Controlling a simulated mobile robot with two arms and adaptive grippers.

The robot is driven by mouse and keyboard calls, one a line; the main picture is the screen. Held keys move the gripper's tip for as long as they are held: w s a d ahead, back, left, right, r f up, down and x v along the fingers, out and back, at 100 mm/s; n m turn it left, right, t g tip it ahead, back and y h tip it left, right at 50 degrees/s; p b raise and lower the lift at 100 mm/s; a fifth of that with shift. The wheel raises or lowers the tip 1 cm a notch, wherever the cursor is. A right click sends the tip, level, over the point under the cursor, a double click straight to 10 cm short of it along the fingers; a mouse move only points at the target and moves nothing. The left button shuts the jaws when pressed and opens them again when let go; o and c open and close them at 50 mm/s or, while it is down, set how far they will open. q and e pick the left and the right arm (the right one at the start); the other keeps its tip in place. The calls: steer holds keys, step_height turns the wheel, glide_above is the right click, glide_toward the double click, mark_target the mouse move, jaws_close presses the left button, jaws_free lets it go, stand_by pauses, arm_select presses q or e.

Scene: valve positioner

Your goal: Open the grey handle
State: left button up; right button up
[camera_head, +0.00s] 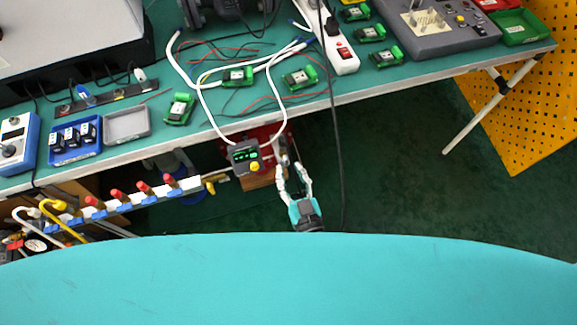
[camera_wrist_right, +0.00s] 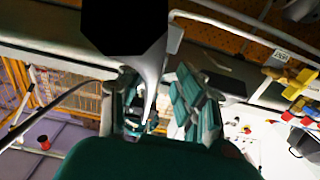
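The grey handle (camera_wrist_right: 150,78) shows in the right wrist view as a pale grey curved lever. It runs down from a black block (camera_wrist_right: 125,25) into the space between the fingers of my right gripper (camera_wrist_right: 158,98). Whether a finger touches it is not clear. In the head view my right gripper (camera_head: 292,172) has its two fingers apart, just below a small grey part (camera_head: 281,148) beside the positioner unit. That unit has a dark box (camera_head: 245,156) with a green display and a yellow knob. My left gripper is not in view.
The green workbench (camera_head: 400,80) has green circuit boards (camera_head: 300,77), a power strip (camera_head: 340,50) and white cables above the gripper. A black cable (camera_head: 337,130) hangs just right of it. A rail with red-topped valves (camera_head: 130,195) lies left. The floor (camera_head: 420,190) to the right is clear.

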steer(key=v, duration=1)
steer(key=s+d+f+g+h, duration=0.1)
steer(key=s+d+f+g, duration=0.15)
steer(key=f, duration=0.45)
steer(key=s+d+f+g, duration=0.1)
steer(key=d+f+g, duration=0.15)
steer(key=f, duration=0.55)
steer(key=s+d+f+g+h, duration=0.1)
steer(key=s+d+f+g, duration=0.15)
steer(key=f, duration=0.45)
steer(key=s+d+f+m+g+h+p, duration=0.1)
steer(key=s+d+f+g+h, duration=0.2)
steer(key=s+d+f+g, duration=0.5)
steer(key=s+d+f, duration=0.4)
steer(key=s+f, duration=0.1)
steer(key=s, duration=0.3)
steer(key=shift+d+f+g+h, duration=0.25)
steer(key=shift+f+g+h, duration=0.05)
steer(key=shift+g, duration=0.05)
steer(key=shift+s, duration=0.1)
